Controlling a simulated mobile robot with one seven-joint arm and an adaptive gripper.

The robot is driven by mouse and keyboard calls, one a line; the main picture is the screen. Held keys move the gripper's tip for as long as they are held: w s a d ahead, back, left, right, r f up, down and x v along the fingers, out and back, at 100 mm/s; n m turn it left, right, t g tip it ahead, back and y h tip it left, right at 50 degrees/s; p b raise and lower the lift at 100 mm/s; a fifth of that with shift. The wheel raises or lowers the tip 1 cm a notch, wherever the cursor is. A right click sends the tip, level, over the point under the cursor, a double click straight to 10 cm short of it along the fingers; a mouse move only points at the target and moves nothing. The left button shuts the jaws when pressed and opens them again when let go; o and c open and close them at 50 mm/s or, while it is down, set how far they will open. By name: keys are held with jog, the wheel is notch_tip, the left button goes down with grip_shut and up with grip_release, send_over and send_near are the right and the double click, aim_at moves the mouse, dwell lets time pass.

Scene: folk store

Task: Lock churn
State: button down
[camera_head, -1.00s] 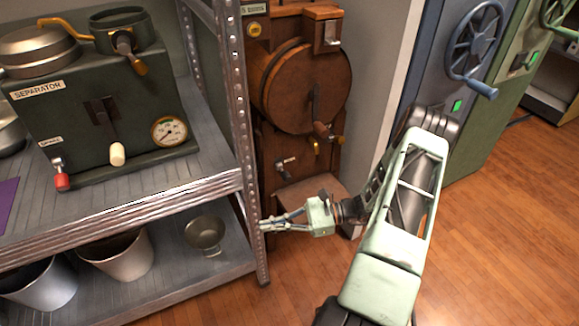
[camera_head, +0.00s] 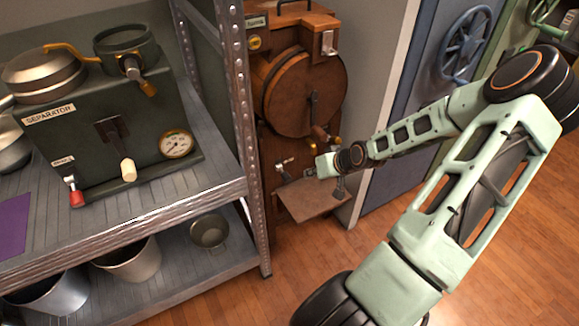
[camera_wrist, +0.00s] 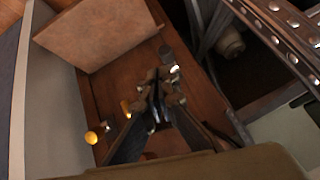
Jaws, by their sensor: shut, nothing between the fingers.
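The wooden churn (camera_head: 268,130) stands between the shelf rack and the wall, with a round drum lid (camera_head: 303,93) on its front. A crank handle (camera_head: 320,132) with a wooden grip hangs on the lid. Below it, a small metal lever (camera_head: 283,166) sits on the churn's lower front. My gripper (camera_head: 309,172) is just right of this lever, above the churn's wooden ledge (camera_head: 310,203). In the wrist view my gripper (camera_wrist: 160,95) is shut and empty, close to a metal-tipped part; I cannot tell whether they touch.
The metal shelf rack (camera_head: 241,120) stands close on the left, holding a separator (camera_head: 85,135) and, lower, several metal vessels. A grey wall and a blue door with a wheel (camera_head: 466,45) are on the right. Wooden floor (camera_head: 255,303) is open in front.

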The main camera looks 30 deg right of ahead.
notch_tip(320, 180, up, 4)
jog(key=w+f+n+t, duration=0.1)
jog(key=w, duration=0.1)
jog(key=b, duration=0.5)
send_over(290, 180)
notch_tip(290, 180, down, 9)
jog(key=shift+f, duration=0.55)
jog(key=shift+d, duration=0.1)
jog(key=shift+s+f+t+b, duration=0.15)
jog(key=shift+f+t+b, duration=0.1)
jog(key=shift+t+b, duration=0.3)
jog(key=shift+s+f+b, duration=0.1)
jog(key=shift+f+b, duration=0.1)
jog(key=shift+b, duration=0.15)
jog(key=shift+s+f+n+t+b, duration=0.15)
jog(key=shift+f+t+b, duration=0.3)
jog(key=shift+t+b, duration=0.15)
jog(key=shift+s+f+n+t+b, duration=0.1)
jog(key=shift+f+n+t+b, duration=0.05)
jog(key=shift+f+t+b, duration=0.4)
jog(key=shift+s+f+b, duration=0.1)
jog(key=shift+f+b, duration=0.4)
jog(key=shift+f, duration=0.05)
